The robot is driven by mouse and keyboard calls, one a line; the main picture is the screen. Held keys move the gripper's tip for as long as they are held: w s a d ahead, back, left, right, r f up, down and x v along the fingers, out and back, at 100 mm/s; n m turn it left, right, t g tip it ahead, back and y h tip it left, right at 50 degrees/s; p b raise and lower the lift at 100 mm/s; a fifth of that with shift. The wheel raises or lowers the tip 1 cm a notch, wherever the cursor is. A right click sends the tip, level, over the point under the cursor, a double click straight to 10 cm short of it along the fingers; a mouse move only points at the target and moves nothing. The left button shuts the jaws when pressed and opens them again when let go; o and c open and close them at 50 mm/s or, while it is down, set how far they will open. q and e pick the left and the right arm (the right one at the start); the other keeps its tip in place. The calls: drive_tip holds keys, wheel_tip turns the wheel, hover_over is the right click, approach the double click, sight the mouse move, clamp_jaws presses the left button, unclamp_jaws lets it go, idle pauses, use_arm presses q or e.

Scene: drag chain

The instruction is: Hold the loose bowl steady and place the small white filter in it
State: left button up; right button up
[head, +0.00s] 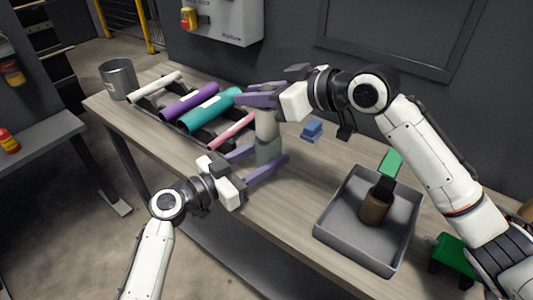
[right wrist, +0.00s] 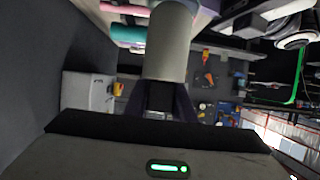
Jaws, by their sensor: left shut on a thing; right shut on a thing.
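The small white filter (head: 266,124) is a pale upright cylinder held in my right gripper (head: 258,97), which is shut on its upper part. The loose bowl (head: 268,152) is a grey-green cup directly below it. My left gripper (head: 266,160) is shut around the bowl from the front left, above the table. The filter's lower end meets the bowl's rim in the head view; I cannot tell how far it is inside. In the right wrist view a pale cylinder (right wrist: 168,45) stands between my right fingers.
A rack of coloured rolls, including a teal one (head: 209,110) and a purple one (head: 189,102), lies left on the table (head: 305,183). A metal cup (head: 118,79) stands at the far left. A blue block (head: 312,130) is right of the bowl. A grey tray (head: 334,225) holds a brown-and-green brush (head: 377,206).

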drive_tip(key=shift+f, duration=0.6)
drive_tip(key=o, duration=1.1)
drive_tip(key=shift+o, duration=0.2)
drive_tip(key=v, duration=1.2)
use_arm(q)
drive_tip(key=o, duration=1.2)
drive_tip(key=shift+c, duration=0.2)
